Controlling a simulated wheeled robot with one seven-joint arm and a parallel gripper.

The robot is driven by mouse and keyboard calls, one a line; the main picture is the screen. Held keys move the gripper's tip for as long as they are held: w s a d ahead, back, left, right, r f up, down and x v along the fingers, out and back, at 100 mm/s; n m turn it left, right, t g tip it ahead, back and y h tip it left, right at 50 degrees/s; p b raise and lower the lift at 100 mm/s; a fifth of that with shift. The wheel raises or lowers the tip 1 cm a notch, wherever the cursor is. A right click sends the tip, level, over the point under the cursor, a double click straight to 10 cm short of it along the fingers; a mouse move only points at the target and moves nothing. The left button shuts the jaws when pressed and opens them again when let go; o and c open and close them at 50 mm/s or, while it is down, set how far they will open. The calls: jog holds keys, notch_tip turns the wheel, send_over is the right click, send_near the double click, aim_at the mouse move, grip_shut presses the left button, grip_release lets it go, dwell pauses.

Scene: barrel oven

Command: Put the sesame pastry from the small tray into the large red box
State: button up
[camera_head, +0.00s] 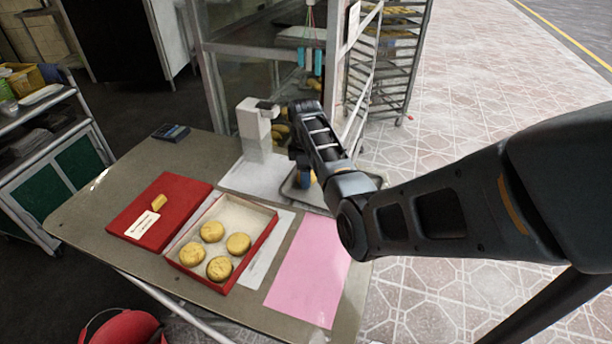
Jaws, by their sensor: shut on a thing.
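The large red box (270,232) lies open on the table, with a pale lining and several round golden pastries (238,243) inside. The small tray (318,204) is a dark-rimmed tray at the table's right edge, partly hidden behind my arm. My gripper (304,180) points down at the tray, mostly hidden by my wrist. It is shut on the sesame pastry (313,177), of which only a small orange-brown bit shows. I cannot tell whether the pastry touches the tray. The red box is to the left of and nearer than my gripper.
The red lid (177,190) with a white label and a small yellow item lies left of the box. A pink sheet (309,270) lies right of it. A white scale (254,130) stands behind, by a glass cabinet. A dark small device (171,132) is at the back left.

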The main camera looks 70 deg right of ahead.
jog(key=shift+r, duration=0.1)
notch_tip(320, 180, up, 4)
jog(key=shift+r, duration=0.1)
jog(key=s+d+r+b, duration=0.2)
jog(key=s+d+r, duration=0.4)
jog(key=d, duration=0.4)
jog(key=shift+r, duration=0.3)
